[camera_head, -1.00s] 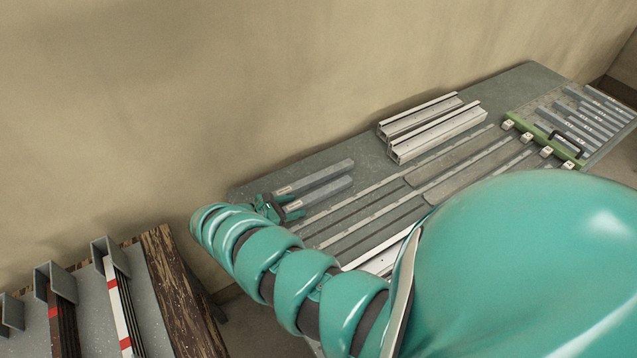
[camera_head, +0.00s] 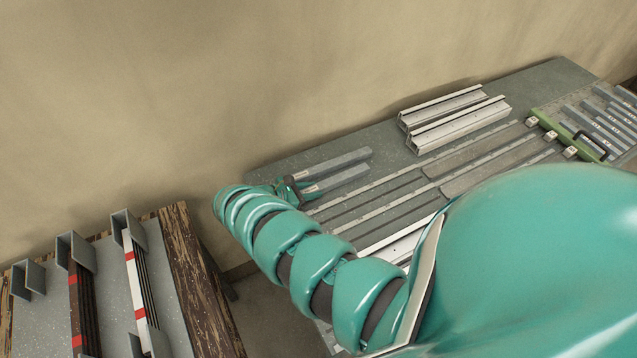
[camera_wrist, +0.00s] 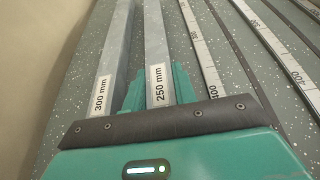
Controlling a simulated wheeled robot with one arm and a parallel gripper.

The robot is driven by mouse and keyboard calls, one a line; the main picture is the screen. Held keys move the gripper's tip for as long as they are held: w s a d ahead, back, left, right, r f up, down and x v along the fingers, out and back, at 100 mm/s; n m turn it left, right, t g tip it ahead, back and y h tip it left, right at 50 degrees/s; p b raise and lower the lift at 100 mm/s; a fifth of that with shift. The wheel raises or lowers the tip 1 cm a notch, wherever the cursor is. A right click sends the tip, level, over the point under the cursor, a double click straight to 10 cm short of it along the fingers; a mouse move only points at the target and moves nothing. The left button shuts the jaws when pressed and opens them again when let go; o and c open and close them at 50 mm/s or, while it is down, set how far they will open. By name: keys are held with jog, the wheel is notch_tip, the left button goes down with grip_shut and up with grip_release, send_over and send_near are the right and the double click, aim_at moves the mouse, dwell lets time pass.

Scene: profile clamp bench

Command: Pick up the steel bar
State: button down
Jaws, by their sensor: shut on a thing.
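Two grey steel bars lie side by side at the bench's left end. The farther one, labelled 300 mm, is the 300 mm bar (camera_head: 336,161); it also shows at left in the wrist view (camera_wrist: 117,45). The nearer one, labelled 250 mm, is the 250 mm bar (camera_head: 340,180), centred in the wrist view (camera_wrist: 156,45). My gripper (camera_head: 298,191) is at its near end. In the wrist view my gripper (camera_wrist: 160,90) has its teal fingers on both sides of the 250 mm bar, shut on it. Its end is hidden behind the gripper body. I see no clear gap beneath it.
The 300 mm bar is close beside my left finger. A marked scale strip (camera_wrist: 205,50) runs on the right. White profiles (camera_head: 458,122), a green-edged tray (camera_head: 565,132) of bars and a side rack (camera_head: 190,270) with striped bars stand around. The wall is behind the bench.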

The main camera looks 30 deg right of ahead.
jog(key=shift+r, duration=0.15)
jog(key=shift+w+r, duration=0.1)
jog(key=shift+r, duration=0.7)
jog(key=shift+s+a+r+b, duration=0.15)
jog(key=shift+s+r+b, duration=0.05)
jog(key=shift+r, duration=0.35)
jog(key=shift+s+a+r+b, duration=0.1)
jog(key=shift+s+r+b, duration=0.1)
jog(key=shift+r, duration=0.35)
jog(key=shift+s+a+r, duration=0.15)
jog(key=shift+s+r, duration=0.1)
jog(key=shift+r, duration=0.05)
jog(key=s+a+r+p, duration=0.7)
jog(key=s+r+p, duration=0.1)
jog(key=s+p, duration=0.1)
jog(key=shift+s+a+r, duration=0.15)
jog(key=shift+s+a, duration=0.05)
jog(key=shift+s, duration=0.45)
